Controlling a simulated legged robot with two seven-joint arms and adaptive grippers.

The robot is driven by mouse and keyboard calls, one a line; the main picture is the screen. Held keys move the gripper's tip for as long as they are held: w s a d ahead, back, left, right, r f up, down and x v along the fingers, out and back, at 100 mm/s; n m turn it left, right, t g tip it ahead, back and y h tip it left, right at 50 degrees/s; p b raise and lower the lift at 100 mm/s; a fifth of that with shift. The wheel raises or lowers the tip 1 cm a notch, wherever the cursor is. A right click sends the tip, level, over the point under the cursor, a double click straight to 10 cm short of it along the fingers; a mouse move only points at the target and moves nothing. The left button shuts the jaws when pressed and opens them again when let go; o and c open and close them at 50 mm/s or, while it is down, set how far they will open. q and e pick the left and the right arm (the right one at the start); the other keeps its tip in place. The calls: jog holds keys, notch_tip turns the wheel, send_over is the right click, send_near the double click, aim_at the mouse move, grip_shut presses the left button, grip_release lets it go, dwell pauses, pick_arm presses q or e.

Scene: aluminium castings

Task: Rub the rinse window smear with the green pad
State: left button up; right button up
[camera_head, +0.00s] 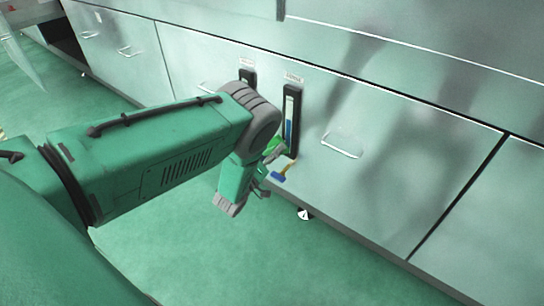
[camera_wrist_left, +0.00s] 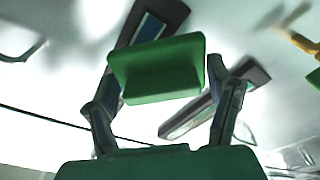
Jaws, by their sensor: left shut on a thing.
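The green pad (camera_wrist_left: 160,72) is between the two fingers of my left gripper (camera_wrist_left: 163,76), which is shut on it. In the head view the pad (camera_head: 276,146) shows as a bright green patch at the lower left of the right-hand window (camera_head: 290,120). That window is a tall dark frame with blue low inside it. A second dark-framed window (camera_head: 247,77) is partly hidden by my left arm. Both have small labels above, too small to read, so I cannot tell which is rinse. I cannot make out a smear, nor whether the pad touches the glass. My right gripper is not in view.
A tool with a blue head and yellow handle (camera_head: 282,174) is just below the right-hand window. A wire handle (camera_head: 342,146) sticks out of the pale cabinet front to the right. A caster (camera_head: 304,214) stands beneath. The green floor in front is clear.

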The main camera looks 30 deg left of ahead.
aim_at(283, 153)
pick_arm(q)
jog(key=shift+a+f, duration=0.1)
jog(key=shift+a, duration=0.15)
jog(key=shift+d+r, duration=0.25)
jog(key=shift+d, duration=0.3)
jog(key=shift+d+r, duration=0.15)
jog(key=shift+d, duration=0.15)
jog(key=shift+w+a+f, duration=0.3)
jog(key=shift+a, duration=0.3)
jog(key=shift+w+d+r, duration=0.2)
jog(key=shift+w+d, duration=0.25)
jog(key=shift+d, duration=0.05)
jog(key=shift+w+a+f, duration=0.15)
jog(key=shift+w+a, duration=0.1)
jog(key=shift+a, duration=0.1)
jog(key=shift+s+d+p, duration=0.15)
jog(key=shift+d+p, duration=0.25)
jog(key=shift+d, duration=1.75)
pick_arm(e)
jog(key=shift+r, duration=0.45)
